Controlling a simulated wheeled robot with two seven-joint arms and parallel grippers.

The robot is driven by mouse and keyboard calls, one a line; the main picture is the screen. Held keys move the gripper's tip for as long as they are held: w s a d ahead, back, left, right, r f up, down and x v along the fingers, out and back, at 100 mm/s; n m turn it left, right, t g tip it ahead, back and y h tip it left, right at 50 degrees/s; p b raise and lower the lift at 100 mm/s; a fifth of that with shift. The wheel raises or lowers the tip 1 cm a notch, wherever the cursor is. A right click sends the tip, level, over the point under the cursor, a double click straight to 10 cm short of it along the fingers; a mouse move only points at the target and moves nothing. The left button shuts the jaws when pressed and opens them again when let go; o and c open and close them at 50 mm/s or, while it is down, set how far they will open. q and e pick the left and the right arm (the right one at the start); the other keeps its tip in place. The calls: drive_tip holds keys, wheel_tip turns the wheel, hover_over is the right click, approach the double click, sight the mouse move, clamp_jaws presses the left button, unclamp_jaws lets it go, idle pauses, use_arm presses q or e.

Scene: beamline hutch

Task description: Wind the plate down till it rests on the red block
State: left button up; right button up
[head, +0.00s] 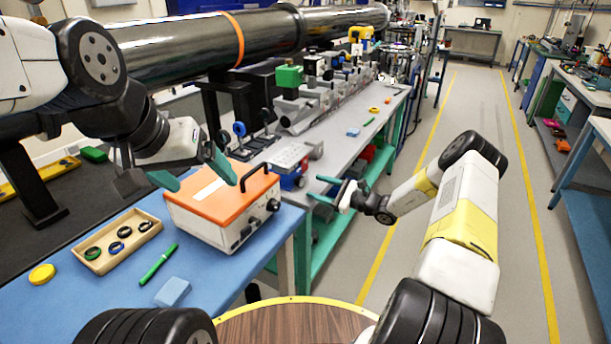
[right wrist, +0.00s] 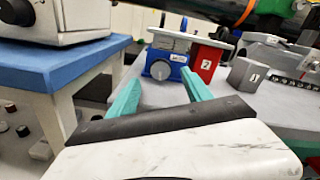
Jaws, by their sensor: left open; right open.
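The plate (head: 291,155) is a pale perforated top on a blue jack (head: 289,182) at the near end of the grey bench. In the right wrist view the plate (right wrist: 186,41) is edge-on above the blue jack (right wrist: 165,66), whose round grey knob (right wrist: 160,70) faces me. The red block (right wrist: 207,60) stands right of the jack; whether the plate touches it I cannot tell. My right gripper (head: 315,187) is open and empty, short of the jack; its fingers flank the jack's front in the wrist view. My left gripper (head: 200,176) is open above the orange-topped box.
The orange-topped box (head: 222,200) with a black handle stands on the blue table, beside a wooden tray (head: 94,264) of rings. A grey block (right wrist: 247,74) stands right of the red block. Optics line the bench behind. The floor aisle at right is clear.

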drive_tip(key=v, duration=0.2)
drive_tip(key=shift+s+d, duration=0.15)
drive_tip(key=shift+d, duration=0.05)
drive_tip(key=shift+r, duration=0.1)
